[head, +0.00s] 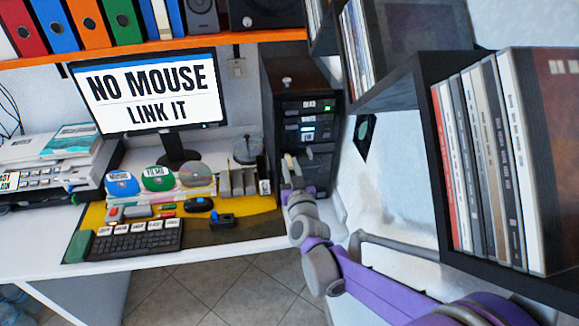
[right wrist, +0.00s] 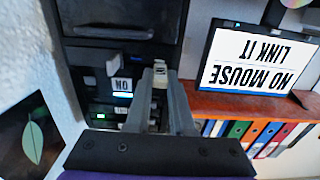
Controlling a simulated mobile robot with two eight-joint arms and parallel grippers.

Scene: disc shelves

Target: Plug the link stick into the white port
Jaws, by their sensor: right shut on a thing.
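My right gripper (head: 291,162) is in front of the lower part of a black computer tower (head: 274,92). In the right wrist view the right gripper (right wrist: 160,85) is shut on a small pale stick (right wrist: 159,72), taken to be the link stick, pointing at the tower front. The tower front has labelled slots with a green light and a bright white-cyan slot (head: 308,129). That lit slot also shows in the right wrist view (right wrist: 121,94), left of the stick and apart from it. I cannot tell for certain which slot is the white port. My left gripper is not in view.
A monitor (head: 150,92) reads "NO MOUSE LINK IT". A keyboard (head: 136,240) and a black mouse (head: 199,205) lie on the desk mat. Disc shelves (head: 432,120) stand close on the right, above my right arm. A wall bounds the space right of the tower.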

